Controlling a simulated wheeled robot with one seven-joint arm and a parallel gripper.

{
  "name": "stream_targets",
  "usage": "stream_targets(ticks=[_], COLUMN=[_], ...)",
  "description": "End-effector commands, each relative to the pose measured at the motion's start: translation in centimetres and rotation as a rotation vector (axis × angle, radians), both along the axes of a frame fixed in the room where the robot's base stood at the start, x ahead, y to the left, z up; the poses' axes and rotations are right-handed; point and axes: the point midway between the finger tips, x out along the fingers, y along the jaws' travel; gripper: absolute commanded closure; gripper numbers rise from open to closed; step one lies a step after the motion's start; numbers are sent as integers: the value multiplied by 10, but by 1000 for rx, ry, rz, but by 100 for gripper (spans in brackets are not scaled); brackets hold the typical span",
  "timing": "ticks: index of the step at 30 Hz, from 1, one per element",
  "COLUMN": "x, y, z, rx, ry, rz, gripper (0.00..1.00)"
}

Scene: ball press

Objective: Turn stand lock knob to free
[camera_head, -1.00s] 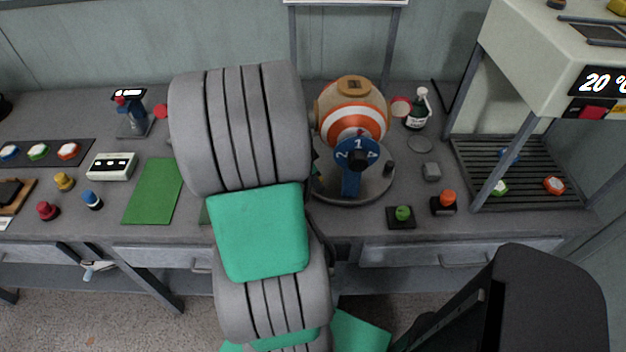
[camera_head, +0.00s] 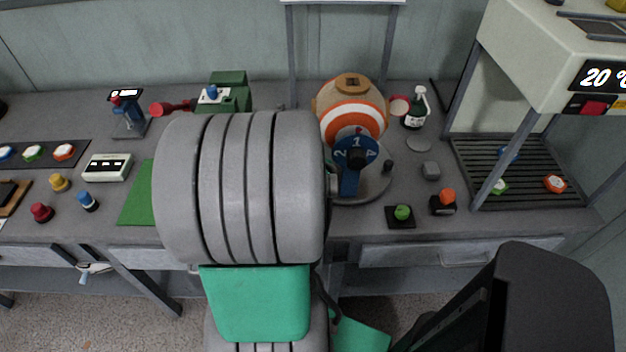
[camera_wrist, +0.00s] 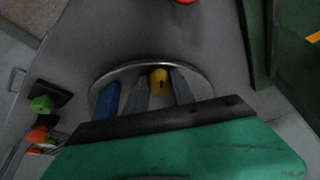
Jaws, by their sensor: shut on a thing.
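The ball (camera_head: 352,112), orange and white with a tan top, sits on a round grey stand (camera_head: 372,186). A blue post with a numbered blue dial (camera_head: 348,178) stands at its front. In the wrist view the stand's round plate (camera_wrist: 100,79) shows, with the blue post (camera_wrist: 106,102) at its left. A small yellow knob with a dark mark, the stand lock knob (camera_wrist: 160,76), sits at the plate's edge. My gripper (camera_wrist: 159,88) is shut on this knob, one grey finger on each side. In the head view my arm hides the knob and most of the gripper.
A green press (camera_head: 230,95) with a red handle stands behind my arm. A slatted rack (camera_head: 520,170) is farther right. A green mat (camera_head: 136,205) lies left.

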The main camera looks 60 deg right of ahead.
Motion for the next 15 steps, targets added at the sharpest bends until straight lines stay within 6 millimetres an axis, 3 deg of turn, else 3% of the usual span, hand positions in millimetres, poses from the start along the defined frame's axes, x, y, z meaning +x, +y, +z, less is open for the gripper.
stream_targets(ticks=[13,14,15], x=[0,0,0], y=[0,0,0], z=[0,0,0], rx=[1,1,1], ry=[-1,-1,-1], rz=[9,9,9], gripper=[100,68,64])
